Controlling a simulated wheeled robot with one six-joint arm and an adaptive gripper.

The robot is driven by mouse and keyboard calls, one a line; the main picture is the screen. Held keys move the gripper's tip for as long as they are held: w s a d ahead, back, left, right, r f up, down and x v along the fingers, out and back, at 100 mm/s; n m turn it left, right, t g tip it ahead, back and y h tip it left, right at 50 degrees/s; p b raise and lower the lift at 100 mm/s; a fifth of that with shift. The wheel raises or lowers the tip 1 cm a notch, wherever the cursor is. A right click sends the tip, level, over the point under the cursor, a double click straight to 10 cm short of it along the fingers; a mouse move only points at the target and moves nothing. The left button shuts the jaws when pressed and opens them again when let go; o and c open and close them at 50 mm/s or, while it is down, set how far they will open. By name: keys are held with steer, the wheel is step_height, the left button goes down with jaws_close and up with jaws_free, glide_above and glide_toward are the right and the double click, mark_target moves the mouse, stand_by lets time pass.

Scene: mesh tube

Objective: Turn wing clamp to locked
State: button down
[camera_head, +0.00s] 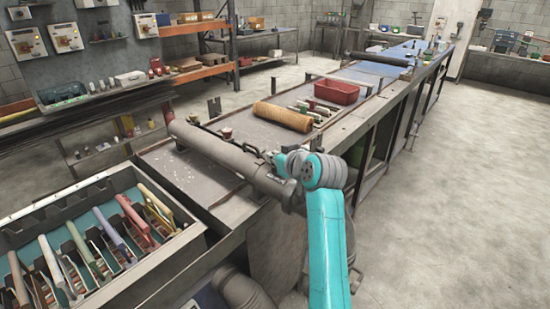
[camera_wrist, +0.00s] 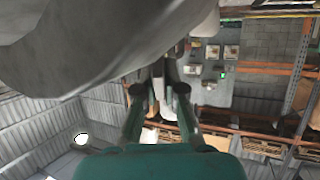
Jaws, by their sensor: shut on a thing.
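A thick grey tube (camera_head: 225,155) lies across the bench, and its near end meets the end of my arm. In the wrist view a large grey rounded body (camera_wrist: 80,45) fills the top left, very close. My gripper (camera_wrist: 160,82) has its two fingers closed around a narrow grey piece, which looks like the wing clamp (camera_wrist: 167,72), below the rounded body. The clamp's full shape and its turned position are mostly hidden. In the head view my gripper is small and largely covered by my wrist, against the tube's near end.
A brown mesh roll (camera_head: 283,117) and a red bin (camera_head: 337,91) lie farther along the bench (camera_head: 185,170). A grey tray (camera_head: 190,243) with several coloured-handled tools stands at the lower left. Shelves and wall panels stand behind. The floor on the right is clear.

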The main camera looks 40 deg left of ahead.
steer(key=shift+f, duration=0.1)
stand_by(0.3)
steer(key=c, duration=1.3)
jaws_free()
steer(key=v, duration=1.2)
steer(key=shift+w, duration=0.1)
